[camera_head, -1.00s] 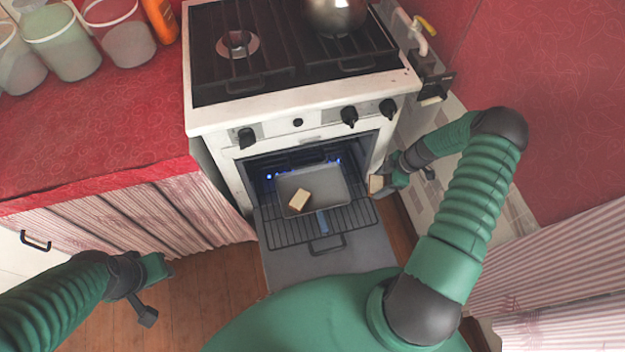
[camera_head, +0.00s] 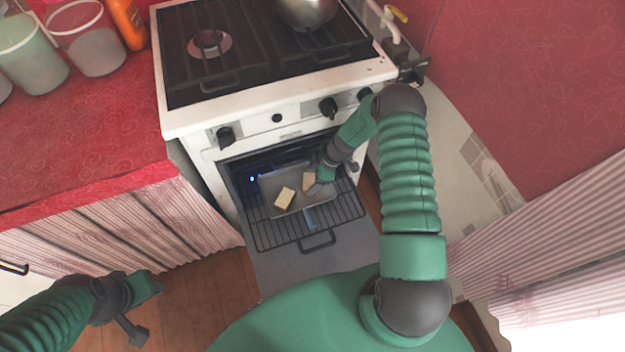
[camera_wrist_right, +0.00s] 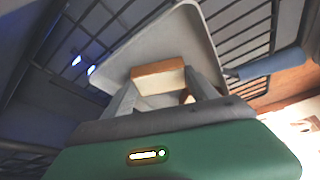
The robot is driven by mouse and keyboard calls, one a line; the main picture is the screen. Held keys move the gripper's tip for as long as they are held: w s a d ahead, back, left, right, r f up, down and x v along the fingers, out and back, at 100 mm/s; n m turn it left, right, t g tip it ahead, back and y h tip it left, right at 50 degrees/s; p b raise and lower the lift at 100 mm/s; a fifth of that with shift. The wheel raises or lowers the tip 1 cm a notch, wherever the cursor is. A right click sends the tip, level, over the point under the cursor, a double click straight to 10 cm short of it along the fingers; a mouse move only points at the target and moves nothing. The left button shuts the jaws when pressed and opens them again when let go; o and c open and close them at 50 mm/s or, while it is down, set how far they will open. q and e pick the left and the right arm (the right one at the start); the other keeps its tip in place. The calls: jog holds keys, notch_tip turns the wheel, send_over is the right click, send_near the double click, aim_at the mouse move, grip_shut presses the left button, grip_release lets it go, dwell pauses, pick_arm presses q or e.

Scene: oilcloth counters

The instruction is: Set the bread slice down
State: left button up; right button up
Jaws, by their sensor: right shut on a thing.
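My right gripper (camera_head: 318,182) is shut on a bread slice (camera_head: 308,182) over the right part of a grey baking tray (camera_head: 268,190) in the open oven. In the right wrist view the held slice (camera_wrist_right: 158,75) sits between the two fingers, with the tray (camera_wrist_right: 190,30) behind it. Whether the slice touches the tray is hard to tell. A second bread slice (camera_head: 285,198) lies on the tray, left of the held one. My left gripper (camera_head: 140,312) hangs at the lower left, away from the oven; its jaw opening is unclear.
The tray is on a black wire rack (camera_head: 340,208) above the lowered oven door (camera_head: 300,262). Blue lights glow inside the oven. The stove top (camera_head: 260,45) with a metal pot (camera_head: 306,10) is above. A red counter (camera_head: 70,150) with containers is at the left.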

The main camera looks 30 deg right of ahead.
jog(key=shift+d, duration=0.15)
jog(key=o, duration=1.3)
jog(key=shift+r, duration=0.1)
jog(key=r, duration=0.1)
jog(key=s+d+r+p, duration=0.1)
jog(key=d+r, duration=0.1)
jog(key=shift+s, duration=0.3)
jog(key=s+d, duration=0.4)
jog(key=d, duration=0.1)
jog(key=s+d+p, duration=0.1)
jog(key=d, duration=0.2)
jog(key=shift+s+d+f, duration=0.1)
jog(key=shift+s+f, duration=0.05)
jog(key=shift+s, duration=0.25)
jog(key=shift+s+d, duration=0.15)
jog(key=shift+s, duration=0.05)
